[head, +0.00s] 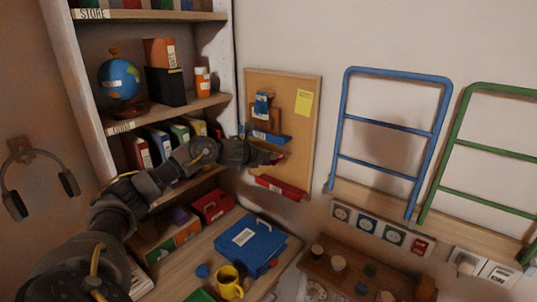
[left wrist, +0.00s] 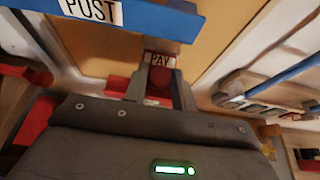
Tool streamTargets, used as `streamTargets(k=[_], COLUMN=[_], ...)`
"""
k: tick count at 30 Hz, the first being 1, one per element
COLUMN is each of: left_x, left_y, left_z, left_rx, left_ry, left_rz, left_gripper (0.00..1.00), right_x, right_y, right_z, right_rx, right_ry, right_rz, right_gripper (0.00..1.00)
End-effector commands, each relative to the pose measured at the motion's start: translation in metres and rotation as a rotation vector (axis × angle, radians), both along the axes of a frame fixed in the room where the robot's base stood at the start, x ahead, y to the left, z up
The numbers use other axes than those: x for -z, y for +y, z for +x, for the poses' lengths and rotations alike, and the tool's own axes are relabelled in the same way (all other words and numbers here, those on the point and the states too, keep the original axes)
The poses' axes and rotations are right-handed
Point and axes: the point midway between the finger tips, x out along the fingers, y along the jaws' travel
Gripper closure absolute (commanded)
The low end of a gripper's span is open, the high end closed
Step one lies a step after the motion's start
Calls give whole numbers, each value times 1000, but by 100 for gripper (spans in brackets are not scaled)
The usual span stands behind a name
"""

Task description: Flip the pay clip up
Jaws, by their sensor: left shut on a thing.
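The cork board (head: 296,125) hangs on the wall beside the shelf. My left gripper (head: 276,158) is in front of its lower part, just below the blue POST clip (head: 270,137). In the left wrist view, the red pay clip (left wrist: 160,60) shows its white PAY label between my left fingers (left wrist: 158,85), which are shut on it. The blue POST clip (left wrist: 95,14) crosses the top of that view, close by. A red bar (head: 282,188) stands out from the board's lower edge in the head view. My right gripper is not in view.
A shelf with a globe (head: 119,79) and binders stands left of the board. Below is a desk with a blue case (head: 246,243) and a yellow mug (head: 228,284). Blue (head: 391,129) and green rails hang on the right wall. Headphones (head: 38,180) hang at far left.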

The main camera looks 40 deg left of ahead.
Motion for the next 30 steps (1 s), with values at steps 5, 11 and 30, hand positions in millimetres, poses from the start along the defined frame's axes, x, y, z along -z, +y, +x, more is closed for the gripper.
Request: streamTargets(k=[5,11,30], left_x=[-1,0,-34], left_y=[0,0,-1], left_z=[0,0,-81], left_rx=[-1,-1,0], left_ry=[-1,-1,-2], left_rz=[0,0,5], left_gripper=[54,53,53], right_x=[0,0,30], right_y=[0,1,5], right_z=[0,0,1], right_rx=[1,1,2], right_ry=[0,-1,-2], right_rz=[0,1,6], right_gripper=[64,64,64])
